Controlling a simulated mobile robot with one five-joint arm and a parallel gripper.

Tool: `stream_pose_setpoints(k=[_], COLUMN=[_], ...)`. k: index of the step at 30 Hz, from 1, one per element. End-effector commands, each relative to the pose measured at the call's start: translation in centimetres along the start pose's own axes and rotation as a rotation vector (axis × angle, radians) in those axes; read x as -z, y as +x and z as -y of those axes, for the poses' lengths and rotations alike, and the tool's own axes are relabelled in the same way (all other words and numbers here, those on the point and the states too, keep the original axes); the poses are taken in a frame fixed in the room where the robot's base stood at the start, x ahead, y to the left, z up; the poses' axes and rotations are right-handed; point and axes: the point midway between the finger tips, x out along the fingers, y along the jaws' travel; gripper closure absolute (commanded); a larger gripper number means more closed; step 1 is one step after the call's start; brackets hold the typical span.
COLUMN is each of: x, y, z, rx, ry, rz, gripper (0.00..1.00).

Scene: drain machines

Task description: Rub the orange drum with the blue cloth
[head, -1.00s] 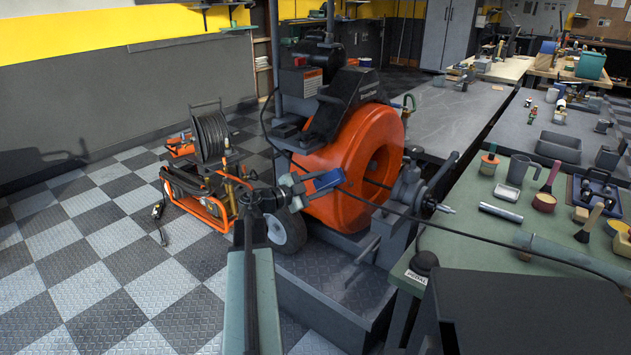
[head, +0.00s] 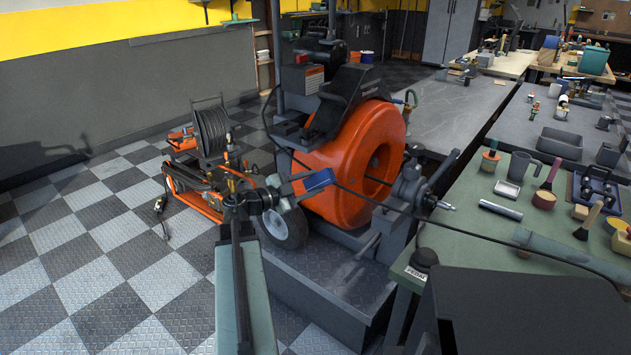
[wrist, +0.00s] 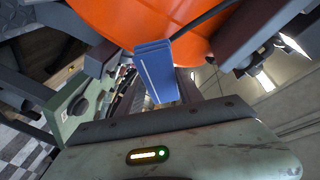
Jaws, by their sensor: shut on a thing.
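The orange drum (head: 333,162) stands upright on the dark machine in the middle of the head view, and its curved side fills the top of the wrist view (wrist: 150,20). My gripper (head: 305,184) is shut on the blue cloth (head: 319,181), which looks like a folded flat pad. In the head view the cloth overlaps the drum's lower left side. In the wrist view the cloth (wrist: 156,72) sticks up towards the drum's edge. I cannot tell whether cloth and drum touch.
A smaller orange reel machine (head: 205,165) stands on the floor at left. The checkered floor (head: 90,260) at front left is clear.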

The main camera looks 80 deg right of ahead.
Motion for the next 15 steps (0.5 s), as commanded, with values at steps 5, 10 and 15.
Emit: stream_pose_setpoints(k=[5,10,15], x=[0.0,0.5,1.2], y=[0.0,-1.0,-2.6], z=[0.0,0.1,0.1], rx=[0.000,0.001,0.001], ry=[0.000,0.000,0.000], rz=[0.000,0.001,0.001], gripper=[0.90,0.90,0.90])
